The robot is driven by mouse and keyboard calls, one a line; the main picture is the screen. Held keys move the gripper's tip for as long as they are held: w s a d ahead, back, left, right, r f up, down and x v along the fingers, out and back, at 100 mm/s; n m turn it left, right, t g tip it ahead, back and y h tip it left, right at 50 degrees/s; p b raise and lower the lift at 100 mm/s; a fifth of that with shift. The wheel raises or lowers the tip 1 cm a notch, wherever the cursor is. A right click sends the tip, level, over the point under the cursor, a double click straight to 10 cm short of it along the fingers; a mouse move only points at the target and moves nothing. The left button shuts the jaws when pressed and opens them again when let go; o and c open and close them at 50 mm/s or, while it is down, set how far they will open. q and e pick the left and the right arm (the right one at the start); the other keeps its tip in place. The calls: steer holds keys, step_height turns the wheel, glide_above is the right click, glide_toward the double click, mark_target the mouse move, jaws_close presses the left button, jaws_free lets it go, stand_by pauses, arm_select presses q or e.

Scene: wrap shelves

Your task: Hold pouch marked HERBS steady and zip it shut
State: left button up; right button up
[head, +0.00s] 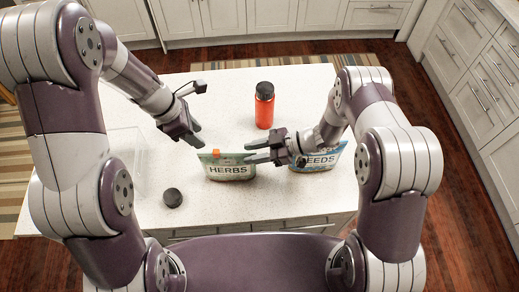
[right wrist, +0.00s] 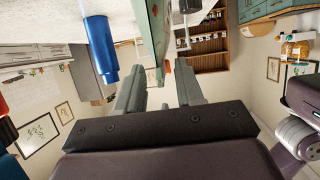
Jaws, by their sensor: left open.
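The pouch marked HERBS (head: 229,171) stands upright on the white counter, with an orange zip slider (head: 216,153) near the left end of its top edge. My left gripper (head: 198,134) is open and empty, above and left of the slider, apart from the pouch. My right gripper (head: 254,152) is at the pouch's top right corner, with its fingers apart. In the right wrist view, a green pouch edge (right wrist: 153,28) reaches down between the two separated fingers (right wrist: 160,92); I cannot tell whether either finger touches it.
A second pouch reading "EEDS" (head: 322,157) stands right, partly behind my right arm. An orange bottle (head: 264,107) with a black cap stands behind. A clear bin (head: 124,148) and a dark round object (head: 173,197) are at left. The counter (head: 225,206) in front is clear.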

mark_target(216, 151)
arm_select(q)
steer(key=shift+s, duration=0.1)
arm_select(e)
jaws_close()
arm_select(q)
steer(key=shift+o, duration=0.4)
steer(key=shift+w+a+r, duration=0.2)
steer(key=shift+w+a, duration=0.1)
steer(key=shift+a, duration=0.05)
steer(key=d+f+m, duration=0.1)
steer(key=f, duration=0.2)
steer(key=d+f+m, duration=0.1)
steer(key=d+f, duration=0.1)
steer(key=f, duration=0.1)
steer(key=d+f+m, duration=0.1)
steer(key=f, duration=0.2)
steer(key=shift+w+d+f+g+h, duration=0.2)
steer(key=shift+f+g+h, duration=0.1)
steer(key=shift+f+g, duration=0.1)
jaws_close()
steer(key=shift+w+a, duration=0.1)
steer(key=shift+a, duration=2.05)
